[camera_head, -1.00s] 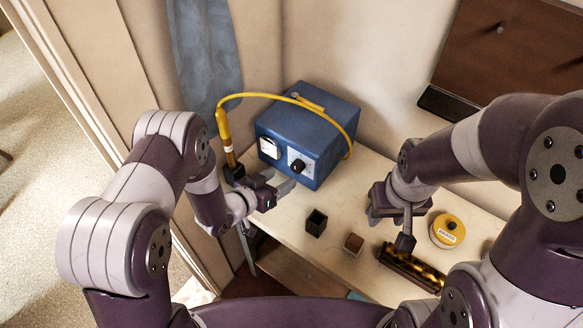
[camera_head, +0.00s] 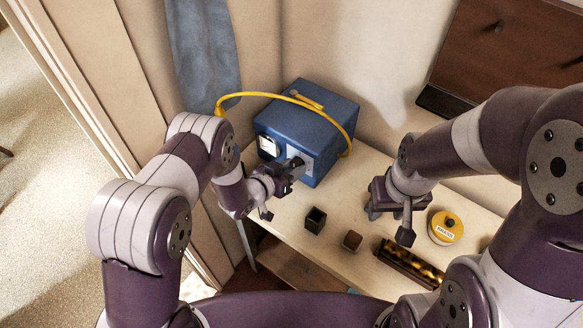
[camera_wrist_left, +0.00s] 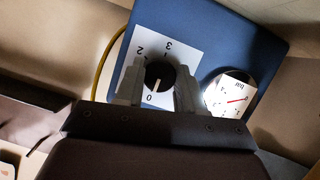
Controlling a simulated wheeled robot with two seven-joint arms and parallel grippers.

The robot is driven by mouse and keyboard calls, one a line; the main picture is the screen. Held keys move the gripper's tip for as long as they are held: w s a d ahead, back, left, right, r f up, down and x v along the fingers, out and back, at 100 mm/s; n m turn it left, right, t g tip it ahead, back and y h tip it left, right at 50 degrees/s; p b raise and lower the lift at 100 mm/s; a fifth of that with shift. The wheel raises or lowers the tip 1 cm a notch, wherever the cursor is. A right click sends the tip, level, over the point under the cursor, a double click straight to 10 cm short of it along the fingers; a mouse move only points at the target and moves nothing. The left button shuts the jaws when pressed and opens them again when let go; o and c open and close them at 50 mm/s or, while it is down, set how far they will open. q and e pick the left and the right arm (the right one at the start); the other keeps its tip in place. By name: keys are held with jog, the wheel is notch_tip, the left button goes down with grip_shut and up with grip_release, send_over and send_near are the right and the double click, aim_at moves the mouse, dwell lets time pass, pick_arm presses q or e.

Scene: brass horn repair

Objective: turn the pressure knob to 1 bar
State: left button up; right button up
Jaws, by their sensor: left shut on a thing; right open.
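The pressure knob (camera_wrist_left: 159,75) is a round black knob with a white pointer line, on a white dial plate (camera_wrist_left: 178,48) marked 0, 2 and 3. In the left wrist view its pointer is at or close to the 0. My left gripper (camera_head: 298,163) is shut on the knob, one finger on each side. The knob is mostly hidden in the head view. The gauge (camera_wrist_left: 230,95), round and white with a red needle, sits beside the dial on the blue box (camera_head: 318,125). My right gripper (camera_head: 388,207) is open and empty above the table.
A yellow hose (camera_head: 262,94) arches over the box and runs down behind my left arm. On the table (camera_head: 335,205) stand a small black cup (camera_head: 315,220), a brown block (camera_head: 352,240), a yellow round tin (camera_head: 445,229) and a dark tray (camera_head: 395,262) with brass parts.

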pick_arm(q)
jog(key=shift+s+d+f+m+t+y+b, duration=0.1)
jog(key=shift+m+t+y+b, duration=0.95)
jog(key=shift+m+b, duration=0.95)
jog(key=shift+s+d+f+m+t+y+b, duration=0.1)
jog(key=shift+m+t+y+b, duration=0.9)
jog(key=shift+m+b, duration=0.95)
jog(key=shift+r, duration=0.1)
jog(key=o, duration=1)
jog(key=shift+s, duration=0.1)
